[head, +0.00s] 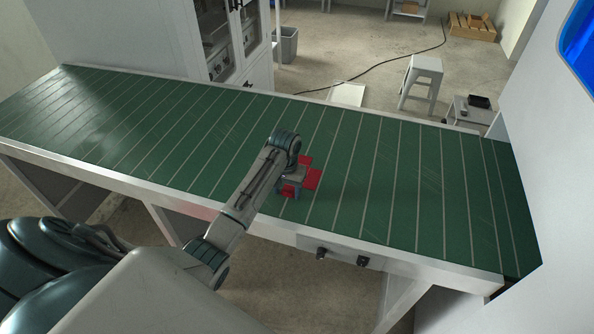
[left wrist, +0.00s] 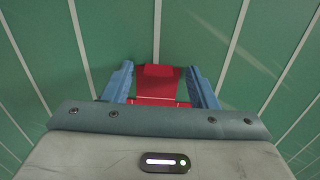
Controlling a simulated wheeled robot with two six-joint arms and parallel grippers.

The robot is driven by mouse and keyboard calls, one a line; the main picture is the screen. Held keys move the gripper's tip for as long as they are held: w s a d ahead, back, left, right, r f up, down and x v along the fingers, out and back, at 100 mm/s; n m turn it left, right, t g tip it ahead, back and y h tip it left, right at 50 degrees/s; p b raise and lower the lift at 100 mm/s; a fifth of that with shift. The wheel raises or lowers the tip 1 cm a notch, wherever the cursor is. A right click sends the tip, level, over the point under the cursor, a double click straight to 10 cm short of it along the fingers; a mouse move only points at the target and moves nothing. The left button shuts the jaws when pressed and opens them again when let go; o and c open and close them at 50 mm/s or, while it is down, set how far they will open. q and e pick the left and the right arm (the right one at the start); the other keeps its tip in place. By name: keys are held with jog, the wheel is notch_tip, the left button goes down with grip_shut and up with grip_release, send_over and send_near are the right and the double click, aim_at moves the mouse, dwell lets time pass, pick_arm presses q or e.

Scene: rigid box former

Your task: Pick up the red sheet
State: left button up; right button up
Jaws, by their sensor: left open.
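The red sheet (head: 313,178) lies on the green slatted conveyor, a flat piece with flaps, partly hidden under my left gripper. My left gripper (head: 290,188) points down over it from the left. In the left wrist view the red sheet (left wrist: 158,86) shows between the two blue fingers of my left gripper (left wrist: 160,85). The fingers are apart, one on each side of the sheet's visible part, with a gap to each. The sheet's near part is hidden by the gripper body. I cannot tell how high the fingertips are above the belt. My right gripper is not in view.
The green conveyor (head: 400,190) is otherwise clear, with pale metal rails along its edges. Black knobs (head: 341,257) sit on its front side. White machine walls stand at the back left and right. A white stool (head: 424,72) and a grey bin (head: 285,45) stand on the floor beyond.

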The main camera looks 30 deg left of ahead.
pick_arm(q)
jog(key=shift+w+f, duration=0.1)
jog(key=shift+f, duration=0.05)
jog(key=shift+s+d+r, duration=0.15)
jog(key=shift+s+r, duration=0.1)
jog(key=shift+c, duration=0.6)
jog(key=shift+s+r, duration=0.1)
jog(key=c, duration=0.9)
